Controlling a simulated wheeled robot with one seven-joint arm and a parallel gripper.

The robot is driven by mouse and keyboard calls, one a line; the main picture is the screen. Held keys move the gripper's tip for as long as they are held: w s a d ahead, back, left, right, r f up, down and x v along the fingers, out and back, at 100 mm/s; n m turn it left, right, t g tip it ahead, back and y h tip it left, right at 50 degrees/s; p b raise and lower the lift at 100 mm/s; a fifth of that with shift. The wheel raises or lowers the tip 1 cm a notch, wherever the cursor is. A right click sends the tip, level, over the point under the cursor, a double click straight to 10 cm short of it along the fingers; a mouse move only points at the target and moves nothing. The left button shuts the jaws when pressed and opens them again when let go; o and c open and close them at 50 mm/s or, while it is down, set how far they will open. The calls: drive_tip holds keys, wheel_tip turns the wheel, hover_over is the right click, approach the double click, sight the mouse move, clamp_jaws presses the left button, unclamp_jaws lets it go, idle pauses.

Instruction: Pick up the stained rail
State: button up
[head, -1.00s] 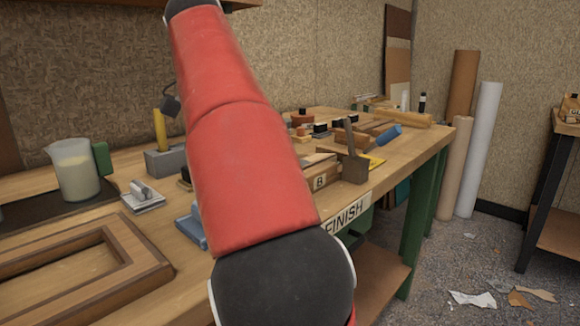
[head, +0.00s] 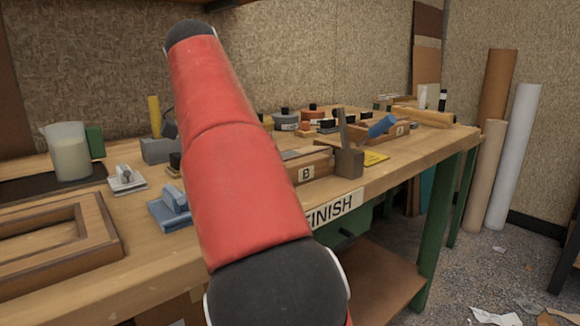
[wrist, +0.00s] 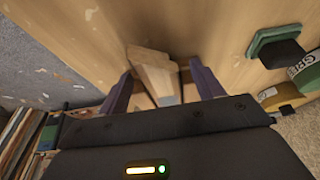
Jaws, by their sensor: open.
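My gripper (wrist: 163,82) shows in the wrist view with its two dark purple fingers apart. A pale wooden piece (wrist: 152,62) lies between and just beyond the fingertips, over or on the bench top. I cannot tell whether the fingers touch it, or whether it is the stained rail. In the head view my red arm crosses the bench and my gripper is out of sight. A wooden holder marked B (head: 306,174) is partly behind the arm, and another marked A (head: 400,131) is farther back. I cannot make out the stained rail for certain.
A brown picture frame (head: 100,230), a jug (head: 68,152) and a blue tool (head: 170,208) stand left of my arm. A block with an upright handle (head: 348,160) is right of it. The wrist view shows a green-based item with a black knob (wrist: 275,50) at upper right.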

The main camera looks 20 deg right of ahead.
drive_tip(key=c, duration=1.1)
drive_tip(key=shift+c, duration=0.2)
drive_tip(key=shift+r, duration=0.15)
